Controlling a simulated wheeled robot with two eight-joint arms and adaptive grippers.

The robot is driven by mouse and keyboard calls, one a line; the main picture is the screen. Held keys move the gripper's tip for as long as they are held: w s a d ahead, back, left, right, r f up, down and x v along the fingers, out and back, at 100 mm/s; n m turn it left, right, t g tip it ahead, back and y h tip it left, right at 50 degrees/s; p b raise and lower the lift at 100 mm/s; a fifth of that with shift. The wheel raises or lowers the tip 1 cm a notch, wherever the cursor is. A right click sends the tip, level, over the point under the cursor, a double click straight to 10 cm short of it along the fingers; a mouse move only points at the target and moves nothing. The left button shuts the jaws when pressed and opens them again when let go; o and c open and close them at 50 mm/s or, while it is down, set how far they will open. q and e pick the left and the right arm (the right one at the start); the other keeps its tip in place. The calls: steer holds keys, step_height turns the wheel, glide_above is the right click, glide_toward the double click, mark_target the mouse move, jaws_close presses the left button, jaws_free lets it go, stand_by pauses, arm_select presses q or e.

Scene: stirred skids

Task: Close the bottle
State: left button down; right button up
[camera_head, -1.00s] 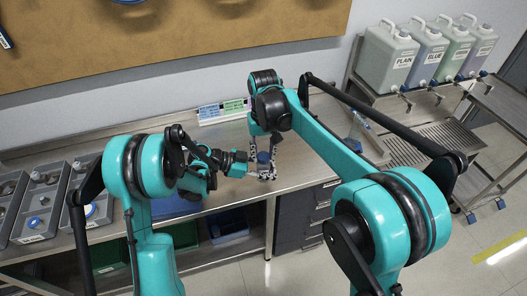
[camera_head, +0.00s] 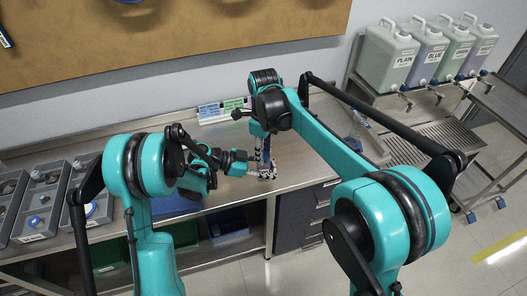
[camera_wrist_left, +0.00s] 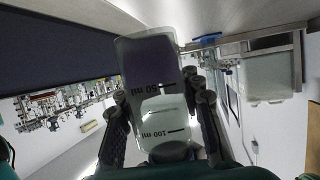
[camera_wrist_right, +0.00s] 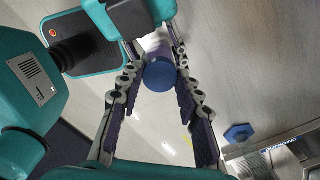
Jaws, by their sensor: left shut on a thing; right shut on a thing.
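A clear bottle with 50 ml and 100 ml marks (camera_wrist_left: 152,85) fills the middle of the left wrist view, between the fingers of my left gripper (camera_wrist_left: 160,98). It holds purplish liquid. In the head view, my left gripper (camera_head: 262,172) is above the metal bench and mostly covers the bottle. My right gripper (camera_wrist_right: 163,68) comes down from above, with its fingers shut around a round blue cap (camera_wrist_right: 160,75). The cap is over the bottle; whether it is seated or threaded cannot be told, as the neck is hidden.
Grey bins (camera_head: 42,200) stand on the bench at left. Labelled jugs (camera_head: 388,55) stand on a shelf at the back right. The steel bench (camera_head: 225,190) is mostly clear around the grippers.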

steer(key=m, duration=0.4)
steer(key=o, duration=0.7)
steer(key=shift+o, duration=0.2)
steer(key=shift+r, duration=2.25)
steer(key=shift+c, duration=0.5)
